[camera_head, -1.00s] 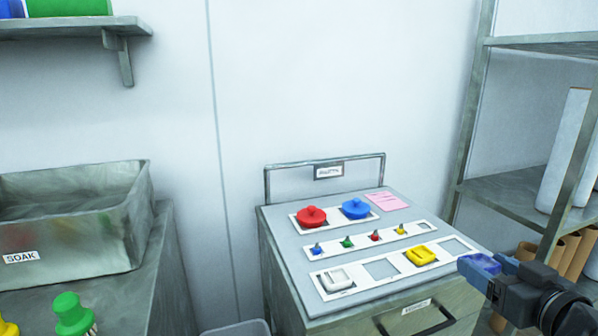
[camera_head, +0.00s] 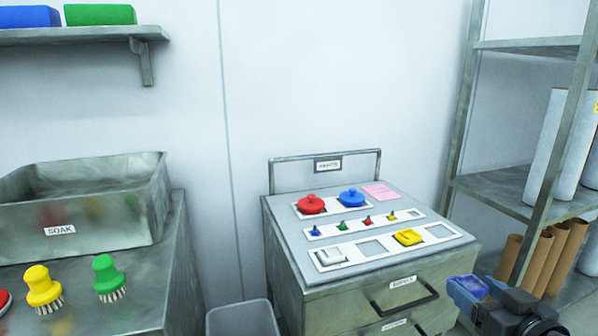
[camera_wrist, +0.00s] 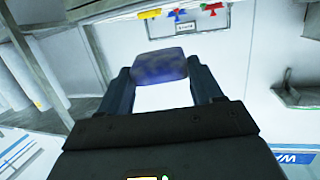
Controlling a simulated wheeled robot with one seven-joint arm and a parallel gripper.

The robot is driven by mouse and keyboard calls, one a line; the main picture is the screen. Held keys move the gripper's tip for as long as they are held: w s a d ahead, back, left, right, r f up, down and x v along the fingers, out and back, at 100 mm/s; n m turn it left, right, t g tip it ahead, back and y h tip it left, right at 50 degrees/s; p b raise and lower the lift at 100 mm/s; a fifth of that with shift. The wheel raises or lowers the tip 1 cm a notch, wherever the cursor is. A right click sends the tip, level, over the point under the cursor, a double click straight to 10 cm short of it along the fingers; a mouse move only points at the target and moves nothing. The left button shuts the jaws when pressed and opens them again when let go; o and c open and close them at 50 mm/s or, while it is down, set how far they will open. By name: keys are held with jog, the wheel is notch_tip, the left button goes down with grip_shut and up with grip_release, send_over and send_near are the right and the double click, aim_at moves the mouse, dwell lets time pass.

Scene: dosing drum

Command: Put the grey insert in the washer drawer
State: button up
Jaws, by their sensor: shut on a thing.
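My gripper (camera_head: 476,289) is at the lower right of the head view, to the right of the cart and apart from it. It is shut on a blue block-like piece (camera_head: 466,285). In the wrist view the held piece (camera_wrist: 158,66) looks dull blue and sits between the two fingers. A pale grey insert (camera_head: 330,255) lies in the front row of the cart's top panel, at the left. A yellow insert (camera_head: 408,238) lies in the same row. That row also has two empty cut-outs. I see no washer drawer that I can identify.
The cart (camera_head: 283,243) has labelled drawers with dark handles, and red and blue knobbed pieces on top. A rack (camera_head: 492,183) with rolls stands at the right. A grey bin (camera_head: 243,318) stands left of the cart. A soak basin (camera_head: 90,220) and brushes are at the left.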

jog(key=s+a+f, duration=0.3)
jog(key=f, duration=0.5)
jog(key=s+a+f+h, duration=0.1)
jog(key=s+a+f, duration=0.2)
jog(key=f, duration=0.6)
jog(key=s+a+f+m, duration=0.1)
jog(key=s+a+f, duration=0.1)
jog(key=f, duration=0.6)
jog(key=shift+s+a+f+h, duration=0.3)
jog(key=shift+s+a, duration=0.1)
jog(key=shift+s, duration=0.25)
